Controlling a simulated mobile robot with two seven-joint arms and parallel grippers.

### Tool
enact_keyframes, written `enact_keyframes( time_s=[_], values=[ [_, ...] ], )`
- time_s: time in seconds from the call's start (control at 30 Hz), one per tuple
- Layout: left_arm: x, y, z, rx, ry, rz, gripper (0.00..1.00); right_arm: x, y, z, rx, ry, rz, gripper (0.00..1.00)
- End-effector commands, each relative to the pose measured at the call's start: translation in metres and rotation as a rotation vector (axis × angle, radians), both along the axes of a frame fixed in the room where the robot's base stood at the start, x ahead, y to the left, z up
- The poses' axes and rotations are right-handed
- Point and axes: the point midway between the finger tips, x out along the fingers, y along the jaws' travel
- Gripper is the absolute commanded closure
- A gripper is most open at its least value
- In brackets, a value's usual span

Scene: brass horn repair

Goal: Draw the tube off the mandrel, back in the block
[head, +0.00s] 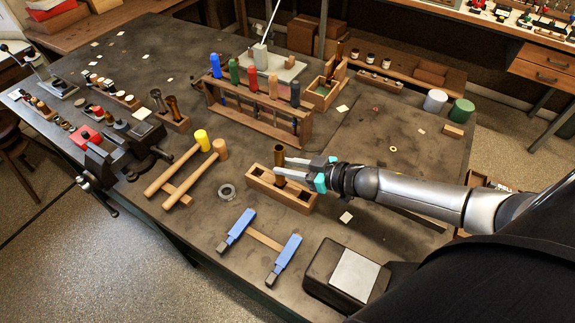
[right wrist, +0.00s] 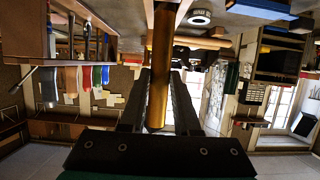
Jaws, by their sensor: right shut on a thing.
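A brass tube (head: 279,153) stands upright at the wooden block (head: 262,190), near the middle of the table. Its lower part is over the middle of the block, between dark square sockets; I cannot tell how deep it sits. My right gripper (head: 283,171) reaches in from the right and is shut on the tube, with part of it showing above the fingers. In the right wrist view the tube (right wrist: 161,60) runs between the two dark fingers (right wrist: 158,100). I cannot make out a separate mandrel at the tube. My left gripper is out of view.
Two mallets (head: 172,170) lie left of the block, and blue-handled tools (head: 284,258) lie in front. A rack of coloured-handled tools (head: 262,120) stands behind. A vise (head: 125,150) is at the left edge. A dark box (head: 325,268) stands at front right.

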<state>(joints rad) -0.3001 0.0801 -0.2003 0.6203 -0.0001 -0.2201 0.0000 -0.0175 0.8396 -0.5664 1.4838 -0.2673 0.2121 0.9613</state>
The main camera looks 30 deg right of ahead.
Motion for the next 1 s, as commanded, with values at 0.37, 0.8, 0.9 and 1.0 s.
enact_keyframes(
  time_s=[0.37, 0.8, 0.9, 1.0],
  values=[
    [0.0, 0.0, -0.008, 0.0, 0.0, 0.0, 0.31, 0.0, 0.0, -0.01, 0.002, -0.001, 0.001, 1.0],
    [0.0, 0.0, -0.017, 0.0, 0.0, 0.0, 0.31, 0.0, 0.0, -0.021, 0.001, -0.002, 0.001, 1.0],
    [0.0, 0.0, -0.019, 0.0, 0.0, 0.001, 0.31, 0.0, 0.0, -0.024, 0.001, -0.002, 0.001, 1.0],
    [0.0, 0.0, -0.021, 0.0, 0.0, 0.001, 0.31, 0.0, 0.0, -0.026, 0.001, -0.002, 0.001, 1.0]
  ],
)
